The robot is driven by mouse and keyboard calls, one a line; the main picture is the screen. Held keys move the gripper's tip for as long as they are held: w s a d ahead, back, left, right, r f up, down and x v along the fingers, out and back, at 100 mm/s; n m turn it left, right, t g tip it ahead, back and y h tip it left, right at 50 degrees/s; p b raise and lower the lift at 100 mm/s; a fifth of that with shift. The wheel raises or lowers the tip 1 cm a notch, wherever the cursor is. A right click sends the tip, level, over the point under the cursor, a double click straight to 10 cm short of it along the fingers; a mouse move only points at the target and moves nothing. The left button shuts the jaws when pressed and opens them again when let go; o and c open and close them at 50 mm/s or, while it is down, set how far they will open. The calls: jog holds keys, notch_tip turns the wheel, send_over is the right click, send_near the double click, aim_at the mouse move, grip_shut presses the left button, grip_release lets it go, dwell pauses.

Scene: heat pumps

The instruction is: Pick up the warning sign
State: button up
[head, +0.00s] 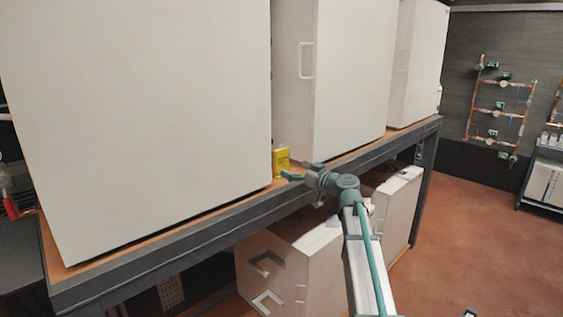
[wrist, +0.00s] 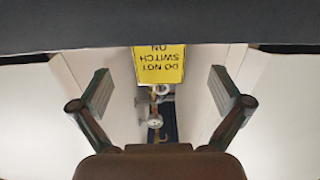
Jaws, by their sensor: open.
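The warning sign (head: 281,161) is a small yellow piece standing on the shelf in the gap between two large white cabinets. In the wrist view the yellow sign (wrist: 159,65) appears upside down, with the black words "DO NOT SWITCH ON". My gripper (wrist: 160,92) is open, with one finger on each side of the picture and the sign between and beyond them. Nothing is between the fingers. In the head view my gripper (head: 291,175) is at the shelf's front edge, just right of and in front of the sign. The sign's lower part is partly hidden there.
White cabinets (head: 140,110) and (head: 345,75) flank the gap closely on both sides. The shelf (head: 165,243) has a dark front edge. More white units (head: 305,265) stand below it. Pipework (head: 500,110) hangs on the far wall. The red-brown floor (head: 455,240) at the right is mostly clear.

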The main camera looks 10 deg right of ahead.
aim_at(283, 163)
jog(key=shift+w+a, duration=0.3)
jog(key=shift+w, duration=0.2)
jog(key=p+x, duration=0.3)
jog(key=x, duration=0.1)
jog(key=shift+w+r, duration=0.15)
jog(key=shift+w, duration=0.05)
jog(key=shift+w+a+f+p, duration=0.2)
jog(key=shift+a+p, duration=0.05)
jog(key=shift+p, duration=0.05)
jog(key=shift+c, duration=0.3)
jog(key=c, duration=1.1)
jog(key=shift+r, duration=0.15)
jog(key=shift+c, duration=0.2)
notch_tip(283, 163, up, 10)
jog(key=b, duration=0.3)
jog(key=shift+b, duration=0.4)
